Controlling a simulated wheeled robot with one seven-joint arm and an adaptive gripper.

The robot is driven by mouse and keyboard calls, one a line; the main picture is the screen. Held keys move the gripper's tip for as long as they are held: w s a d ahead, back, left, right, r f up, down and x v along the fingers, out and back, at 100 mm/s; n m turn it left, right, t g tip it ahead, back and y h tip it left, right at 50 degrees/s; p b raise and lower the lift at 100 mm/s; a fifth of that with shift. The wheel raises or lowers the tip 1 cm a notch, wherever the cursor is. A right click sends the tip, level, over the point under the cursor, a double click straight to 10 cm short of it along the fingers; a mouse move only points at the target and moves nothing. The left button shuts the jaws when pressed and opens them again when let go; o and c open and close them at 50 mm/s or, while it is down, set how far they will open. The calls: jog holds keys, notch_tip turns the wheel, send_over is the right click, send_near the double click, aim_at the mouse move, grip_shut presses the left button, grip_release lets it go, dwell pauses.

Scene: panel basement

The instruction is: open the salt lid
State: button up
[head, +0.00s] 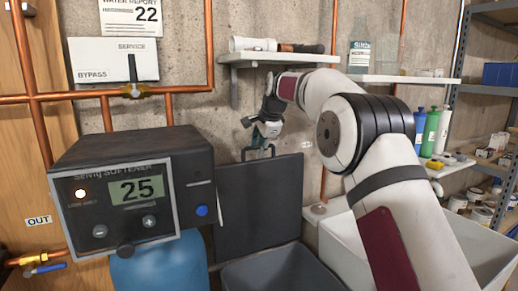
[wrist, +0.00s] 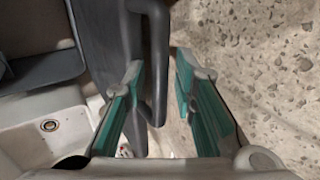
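The salt lid (head: 258,210) is a dark grey panel standing nearly upright near the wall, above the dark grey bin (head: 285,272). A loop handle (head: 258,152) sits at the lid's top edge. My gripper (head: 264,143) points down at this handle from above. In the wrist view, my gripper (wrist: 160,70) has its two teal fingers apart. A bar of the dark handle (wrist: 159,60) lies between them, with a visible gap to the right finger. Whether the left finger touches the handle cannot be told. The lid (wrist: 100,35) shows left of the bar.
The softener unit (head: 135,190) with display "25" stands left, on a blue tank (head: 160,268). Above my gripper is a small wall shelf (head: 275,58) with pipe pieces. A white sink (head: 335,235) is to the right. Copper pipes (head: 120,95) run along the wall.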

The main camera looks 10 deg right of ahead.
dwell(0.3)
jog(key=shift+s+d+r, duration=0.15)
jog(key=shift+s+r, duration=0.35)
jog(key=shift+r, duration=0.05)
jog(key=s+d, duration=0.3)
jog(key=s, duration=0.8)
jog(key=shift+d, duration=0.3)
jog(key=shift+f, duration=0.1)
